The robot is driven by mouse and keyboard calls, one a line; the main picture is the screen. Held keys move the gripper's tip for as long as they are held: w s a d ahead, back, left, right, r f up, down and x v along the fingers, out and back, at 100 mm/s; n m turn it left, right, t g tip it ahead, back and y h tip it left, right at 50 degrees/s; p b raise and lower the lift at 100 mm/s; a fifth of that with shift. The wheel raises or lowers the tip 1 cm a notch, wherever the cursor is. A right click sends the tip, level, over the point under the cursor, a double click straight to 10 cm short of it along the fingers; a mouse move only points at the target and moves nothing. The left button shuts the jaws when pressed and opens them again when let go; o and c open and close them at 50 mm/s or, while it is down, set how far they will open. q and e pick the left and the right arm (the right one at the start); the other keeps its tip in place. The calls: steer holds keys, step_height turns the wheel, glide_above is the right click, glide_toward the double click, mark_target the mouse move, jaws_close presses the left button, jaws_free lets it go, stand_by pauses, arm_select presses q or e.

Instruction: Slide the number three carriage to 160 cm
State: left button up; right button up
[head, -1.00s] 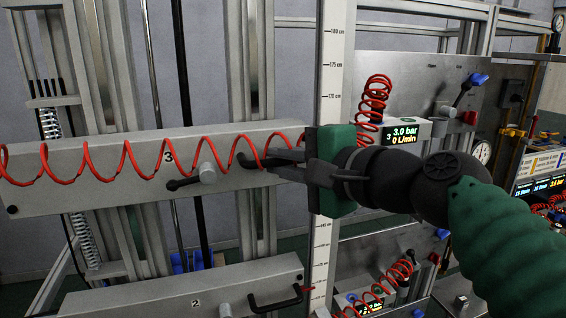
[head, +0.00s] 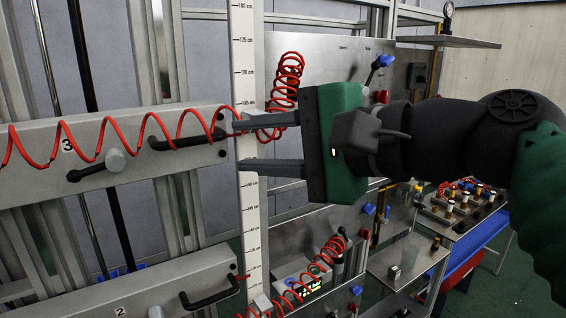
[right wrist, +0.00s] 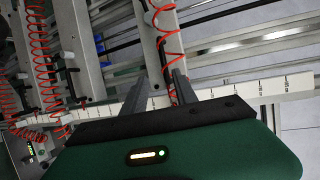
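The number three carriage (head: 40,150) is a grey beam marked "3" at the left of the head view. It has a black handle (head: 188,141) near its right end and a silver knob with a black lever (head: 88,171). The upright scale (head: 250,215) stands beside that end. A red mark shows there between the 165 and 150 labels; a finger partly covers it, so the exact reading is unclear. My right gripper (head: 238,146) is open and empty, fingertips in front of the scale, right of the handle and apart from it. My left gripper is out of view.
A coiled red hose (head: 160,126) crosses the carriage's front and rises behind my upper finger. The number two carriage (head: 150,290) lies below, with its own black handle. A metal panel (head: 330,75) with valves stands behind my gripper. A table with fittings (head: 460,215) is at right.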

steer(key=v, duration=0.4)
steer(key=shift+s+d, duration=0.1)
steer(key=shift+d, duration=0.15)
